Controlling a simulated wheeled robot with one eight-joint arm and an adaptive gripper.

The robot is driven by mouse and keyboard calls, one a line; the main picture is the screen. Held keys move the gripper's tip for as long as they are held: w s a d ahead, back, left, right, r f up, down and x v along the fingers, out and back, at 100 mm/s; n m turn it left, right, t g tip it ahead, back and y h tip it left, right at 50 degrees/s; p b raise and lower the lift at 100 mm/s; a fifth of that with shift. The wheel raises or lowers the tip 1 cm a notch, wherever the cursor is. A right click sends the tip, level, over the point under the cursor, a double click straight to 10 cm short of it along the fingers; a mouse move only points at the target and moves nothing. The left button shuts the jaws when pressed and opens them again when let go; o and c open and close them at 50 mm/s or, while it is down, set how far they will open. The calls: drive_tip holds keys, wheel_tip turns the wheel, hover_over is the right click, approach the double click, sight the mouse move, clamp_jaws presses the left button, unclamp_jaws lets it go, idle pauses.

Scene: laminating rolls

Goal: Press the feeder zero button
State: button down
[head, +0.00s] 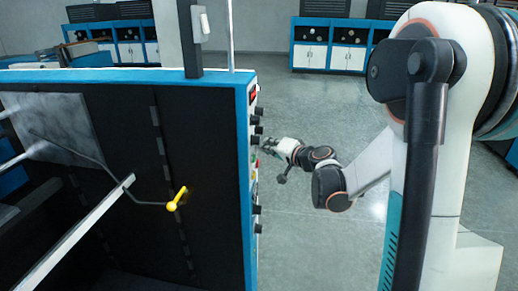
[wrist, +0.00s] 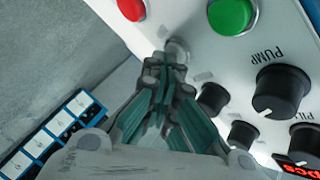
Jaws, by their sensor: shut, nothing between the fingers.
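The white control panel (wrist: 210,60) fills the right of the wrist view, and the head view shows it nearly edge-on. A small round grey button (wrist: 178,48) sits on it just beyond my fingertips. No label reading feeder zero is legible, so I cannot tell if this is that button. A red button (wrist: 131,8) and a larger green button (wrist: 232,15) are near it. My gripper (wrist: 166,70) is shut and empty, its tips at or very near the grey button; contact is unclear. In the head view my gripper (head: 268,146) is close beside the panel.
Black knobs (wrist: 282,90), one marked PUMP, and a red display (wrist: 299,166) are on the panel, right of my fingers. The blue-edged machine (head: 130,75) stands left, with a yellow-ended handle (head: 177,199). Cabinets (head: 328,45) are far behind. The grey floor (head: 310,120) is open.

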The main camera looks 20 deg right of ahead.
drive_tip(key=shift+s+d, duration=0.45)
drive_tip(key=shift+d, duration=0.2)
drive_tip(key=s+d, duration=0.2)
drive_tip(key=d, duration=0.2)
drive_tip(key=shift+s+d+b, duration=0.1)
drive_tip(key=shift+s+b, duration=0.3)
idle(0.8)
